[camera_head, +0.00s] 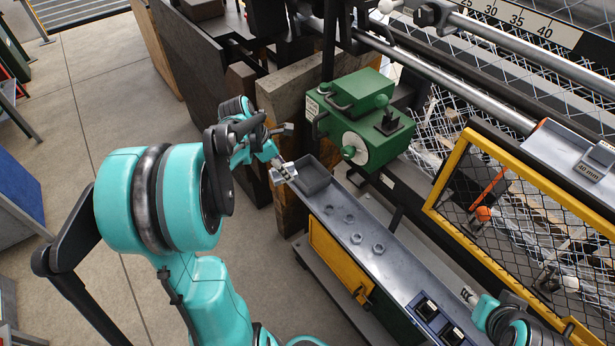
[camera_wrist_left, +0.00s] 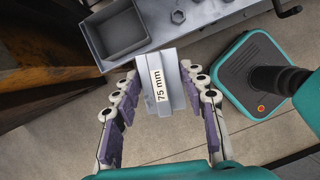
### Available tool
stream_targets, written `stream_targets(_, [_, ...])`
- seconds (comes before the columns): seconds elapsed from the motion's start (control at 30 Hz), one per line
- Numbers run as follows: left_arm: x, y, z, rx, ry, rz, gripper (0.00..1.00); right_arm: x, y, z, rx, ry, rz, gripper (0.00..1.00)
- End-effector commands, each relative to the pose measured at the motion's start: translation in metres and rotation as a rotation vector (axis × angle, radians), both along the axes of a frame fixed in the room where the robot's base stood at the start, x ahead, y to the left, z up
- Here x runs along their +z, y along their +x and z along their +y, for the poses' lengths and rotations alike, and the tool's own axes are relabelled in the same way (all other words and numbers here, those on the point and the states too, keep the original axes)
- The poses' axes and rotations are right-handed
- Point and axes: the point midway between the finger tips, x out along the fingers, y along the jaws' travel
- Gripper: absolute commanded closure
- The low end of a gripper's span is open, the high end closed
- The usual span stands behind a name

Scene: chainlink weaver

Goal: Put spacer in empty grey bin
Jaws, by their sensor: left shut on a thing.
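A grey block-shaped spacer labelled 75 mm (camera_wrist_left: 164,82) is between the fingers of my left gripper (camera_head: 279,166), which is shut on it. The left fingers also show on both sides of it in the left wrist view (camera_wrist_left: 160,85). The empty grey bin (camera_head: 312,177) stands at the far end of the long metal shelf; its open inside shows in the left wrist view (camera_wrist_left: 120,34). The spacer is just outside the bin, to its left in the head view. My right gripper (camera_head: 469,295) is at lower right, small and partly cut off by the arm; its jaws are unclear.
Several loose nuts (camera_head: 355,238) lie on the shelf (camera_head: 388,262) past the bin. A green machine housing (camera_head: 362,115) stands right behind the bin. A 40 mm spacer (camera_head: 590,170) lies on a tray at right. Dark blue trays (camera_head: 427,306) sit at the shelf's near end. A yellow mesh guard (camera_head: 447,165) stands right.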

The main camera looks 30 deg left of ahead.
Motion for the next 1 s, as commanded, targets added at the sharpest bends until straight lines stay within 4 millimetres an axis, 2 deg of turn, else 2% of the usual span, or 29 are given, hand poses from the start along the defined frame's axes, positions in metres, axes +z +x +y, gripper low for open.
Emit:
stream_targets(0.03, [-0.018, -0.008, 0.025, 0.049, -0.001, 0.001, 0.98, 0.004, 0.0, 0.0, 0.0, 0.0, 0.0, 0.6])
stream_targets(0.1, [-0.042, -0.019, 0.05, 0.104, -0.001, 0.0, 0.98, 0.006, 0.0, 0.0, 0.0, 0.0, 0.0, 0.6])
stream_targets(0.2, [-0.068, -0.035, 0.075, 0.163, -0.001, 0.0, 0.98, 0.008, 0.0, 0.0, 0.0, 0.0, 0.0, 0.6])
stream_targets(0.33, [-0.088, -0.049, 0.092, 0.207, -0.001, -0.001, 0.98, 0.009, 0.0, 0.0, 0.0, 0.0, 0.0, 0.6])
stream_targets(0.43, [-0.099, -0.048, 0.094, 0.219, -0.02, -0.033, 0.98, 0.006, 0.0, 0.0, 0.0, 0.0, 0.0, 0.6])
stream_targets(0.63, [-0.122, -0.009, 0.079, 0.22, -0.14, -0.255, 0.98, -0.018, 0.0, 0.0, 0.0, 0.0, 0.0, 0.6])
stream_targets(0.7, [-0.117, 0.012, 0.068, 0.211, -0.148, -0.269, 0.98, -0.019, 0.0, 0.0, 0.0, 0.0, 0.0, 0.6])
stream_targets(1.0, [-0.116, 0.091, 0.035, 0.212, -0.146, -0.265, 0.98, -0.031, 0.0, 0.0, 0.0, 0.0, 0.0, 0.6])
